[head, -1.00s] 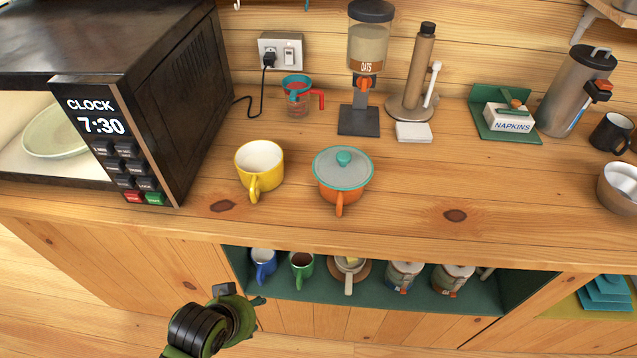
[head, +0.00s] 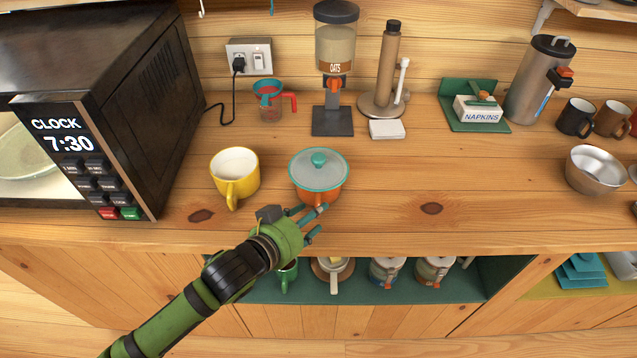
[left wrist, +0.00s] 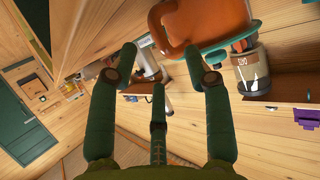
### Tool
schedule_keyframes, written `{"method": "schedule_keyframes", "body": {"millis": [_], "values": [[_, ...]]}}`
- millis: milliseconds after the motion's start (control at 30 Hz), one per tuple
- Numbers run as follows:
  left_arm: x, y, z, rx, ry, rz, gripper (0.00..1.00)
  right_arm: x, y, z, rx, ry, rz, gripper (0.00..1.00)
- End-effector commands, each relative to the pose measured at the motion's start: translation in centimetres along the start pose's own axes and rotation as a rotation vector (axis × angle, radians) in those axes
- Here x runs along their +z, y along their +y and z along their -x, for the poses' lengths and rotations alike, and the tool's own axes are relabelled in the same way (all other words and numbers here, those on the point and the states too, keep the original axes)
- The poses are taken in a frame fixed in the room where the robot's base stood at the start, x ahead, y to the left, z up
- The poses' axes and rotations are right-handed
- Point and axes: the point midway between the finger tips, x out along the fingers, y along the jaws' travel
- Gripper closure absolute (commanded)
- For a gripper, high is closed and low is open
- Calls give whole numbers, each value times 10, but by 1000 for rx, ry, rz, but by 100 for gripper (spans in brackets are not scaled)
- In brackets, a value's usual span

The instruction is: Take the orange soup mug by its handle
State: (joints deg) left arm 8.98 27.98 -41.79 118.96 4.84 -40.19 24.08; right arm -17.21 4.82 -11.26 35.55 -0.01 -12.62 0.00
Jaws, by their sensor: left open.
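The orange soup mug (head: 334,194) stands upright on the wooden counter, covered by a grey lid (head: 300,172) with a teal rim and knob. My left gripper (head: 312,222) is at the near side of the mug, by the counter's front edge, with its fingers spread and empty. In the head view the fingers partly hide the mug's handle. In the left wrist view the mug (left wrist: 222,18) is at the top, and its looped handle (left wrist: 157,30) lies just beyond the open fingers (left wrist: 160,62). My right gripper is not in view.
A yellow mug (head: 235,172) stands close to the left of the soup mug, with the microwave (head: 130,120) farther left. The oats dispenser (head: 334,60) stands behind. The counter to the right is clear up to a metal bowl (head: 595,172).

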Motion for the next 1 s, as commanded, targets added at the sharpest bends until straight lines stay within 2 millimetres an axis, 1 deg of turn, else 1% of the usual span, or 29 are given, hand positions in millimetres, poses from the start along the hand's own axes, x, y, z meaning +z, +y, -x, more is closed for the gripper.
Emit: {"method": "schedule_keyframes", "body": {"millis": [133,300,433,633,667,700,767,800,967,1000], "values": [[3,-2,-18,-2,-3,-1,50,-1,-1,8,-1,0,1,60],[5,-2,-39,-1,-1,-1,50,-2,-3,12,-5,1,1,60],[6,-2,-45,-1,-1,-2,50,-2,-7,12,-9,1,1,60],[6,-2,-46,-1,-1,-2,50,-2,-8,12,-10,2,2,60],[6,-2,-46,-1,-1,-1,58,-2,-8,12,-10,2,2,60],[6,-2,-46,-1,-1,-2,74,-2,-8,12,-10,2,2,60],[6,-2,-45,-1,-2,-1,98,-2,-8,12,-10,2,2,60],[6,-2,-45,-1,-2,-2,100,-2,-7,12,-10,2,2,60],[6,-3,-45,-2,-2,-2,100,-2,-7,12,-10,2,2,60],[2,-3,-45,-1,8,-5,100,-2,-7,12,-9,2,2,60]]}}
